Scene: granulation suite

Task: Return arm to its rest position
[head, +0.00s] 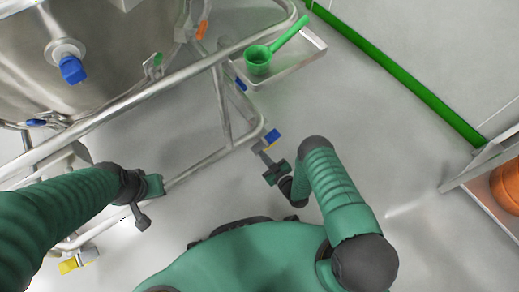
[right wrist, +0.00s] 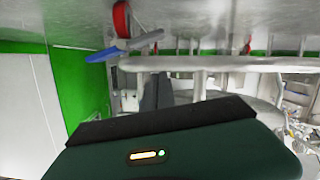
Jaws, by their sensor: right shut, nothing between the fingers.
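My right arm reaches up from the lower right in the head view. Its gripper (head: 264,156) is shut and empty, close to a caster with a blue part at the corner of the steel frame. Whether it touches the caster cannot be told. In the right wrist view the dark fingers (right wrist: 156,92) stand together beyond the green gripper body, with nothing between them. My left arm comes in from the left in the head view and ends at a dark wrist with a green gripper body (head: 154,185) beside the frame's lower rail. Its finger opening is not clear.
A steel vessel (head: 110,45) stands in a tubular frame (head: 150,95) at upper left. A green scoop (head: 258,58) lies in a metal tray (head: 290,68). A shelf with an orange rounded object (head: 508,184) is at the right edge. The grey floor right of my right arm is clear.

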